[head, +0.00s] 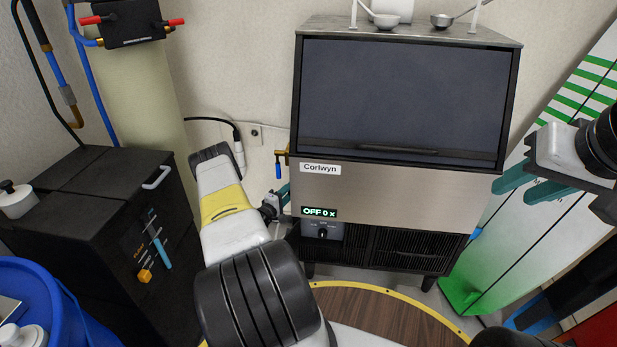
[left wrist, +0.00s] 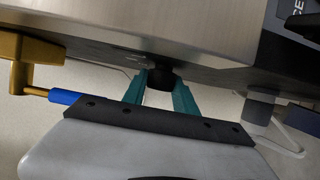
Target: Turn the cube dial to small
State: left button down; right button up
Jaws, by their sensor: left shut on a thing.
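The ice maker (head: 395,180) stands at centre, with a display (head: 319,212) reading "OFF 0 x". A small dark dial (head: 322,233) sits on the grey panel below the display; its markings are too small to read. My left gripper (head: 284,196) is at the machine's left side. In the left wrist view its teal fingers (left wrist: 160,90) are shut on a black round knob (left wrist: 160,77) at the steel casing. I cannot tell whether this knob is the cube dial. My right gripper (head: 530,182) is open and empty, right of the machine.
A brass valve with a blue handle (head: 279,170) is close beside my left gripper; it also shows in the left wrist view (left wrist: 65,96). A black cabinet (head: 100,200) stands left. Metal scoops (head: 386,21) lie on the machine. A green-striped white board (head: 540,220) leans at right.

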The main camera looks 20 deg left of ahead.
pick_arm(q)
jog(key=n+g, duration=0.1)
jog(key=g, duration=0.2)
jog(key=shift+g, duration=0.4)
jog(key=shift+n+g, duration=0.5)
jog(key=shift+g, duration=0.8)
jog(key=c, duration=1)
grip_release()
jog(key=shift+o, duration=0.2)
